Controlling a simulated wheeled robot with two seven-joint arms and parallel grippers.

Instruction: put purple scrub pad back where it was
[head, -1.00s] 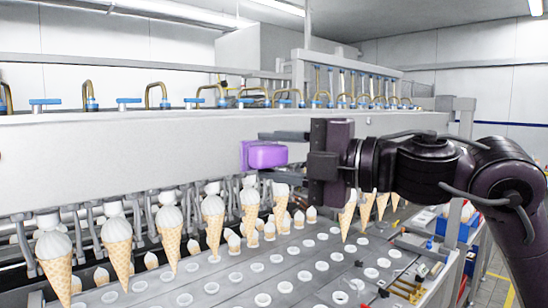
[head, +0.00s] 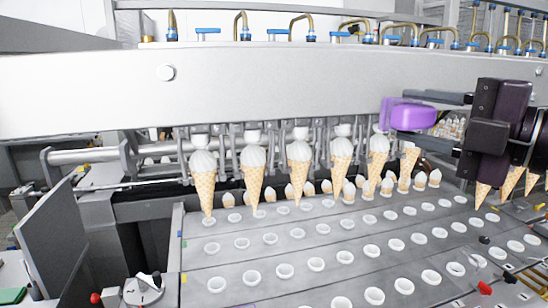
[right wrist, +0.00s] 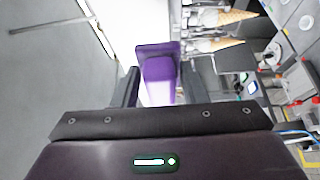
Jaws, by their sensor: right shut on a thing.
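The purple scrub pad (head: 412,116) is a block with a flat plate on its left side. It is held in front of the white machine beam, above the cone rows at the right of the head view. My right gripper (head: 432,116) is shut on it, its dark fingers reaching in from the right. In the right wrist view, the pad (right wrist: 159,80) sits between the two fingers (right wrist: 158,88). I cannot tell whether the pad touches the beam. My left gripper is not in view.
A long white beam (head: 280,90) crosses the machine. Several ice cream cones (head: 254,178) hang in a row beneath it. A grey plate with white ring holes (head: 300,250) lies in front. A dark panel (head: 62,240) and a red knob (head: 95,298) stand at the left.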

